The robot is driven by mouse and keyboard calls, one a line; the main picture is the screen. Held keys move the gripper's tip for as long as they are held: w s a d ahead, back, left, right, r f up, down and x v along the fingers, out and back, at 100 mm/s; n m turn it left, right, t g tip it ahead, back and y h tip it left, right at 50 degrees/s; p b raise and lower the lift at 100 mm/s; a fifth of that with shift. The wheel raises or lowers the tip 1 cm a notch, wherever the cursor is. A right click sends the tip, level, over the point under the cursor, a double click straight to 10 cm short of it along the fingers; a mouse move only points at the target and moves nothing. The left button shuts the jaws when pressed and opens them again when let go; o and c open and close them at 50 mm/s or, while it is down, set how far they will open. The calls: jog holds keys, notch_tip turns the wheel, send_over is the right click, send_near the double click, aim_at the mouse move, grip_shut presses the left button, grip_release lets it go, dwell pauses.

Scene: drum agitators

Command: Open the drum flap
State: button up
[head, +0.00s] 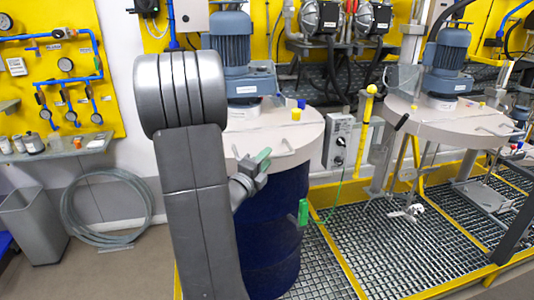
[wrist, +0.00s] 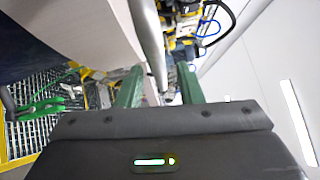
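The near blue drum (head: 270,230) has a pale round lid (head: 300,125), with a thin metal handle (head: 284,150) at its front edge. My gripper (head: 256,162) is at the lid's front left edge, beside the handle. In the wrist view, my green fingers (wrist: 160,88) are spread apart. A grey metal bar (wrist: 149,40), seemingly the handle, runs down between them; I cannot tell whether either finger touches it. The pale lid also fills the upper left of the wrist view (wrist: 90,30). The flap's outline is not clear, and my arm hides the lid's left part.
A blue motor (head: 228,65) stands on the lid. A green clamp (head: 304,212) with a cable hangs at the drum's right side. A yellow post and grey control box (head: 340,142) stand to the right.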

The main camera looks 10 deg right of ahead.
jog(key=shift+w+d, duration=0.5)
grip_shut()
jog(key=shift+r, duration=0.1)
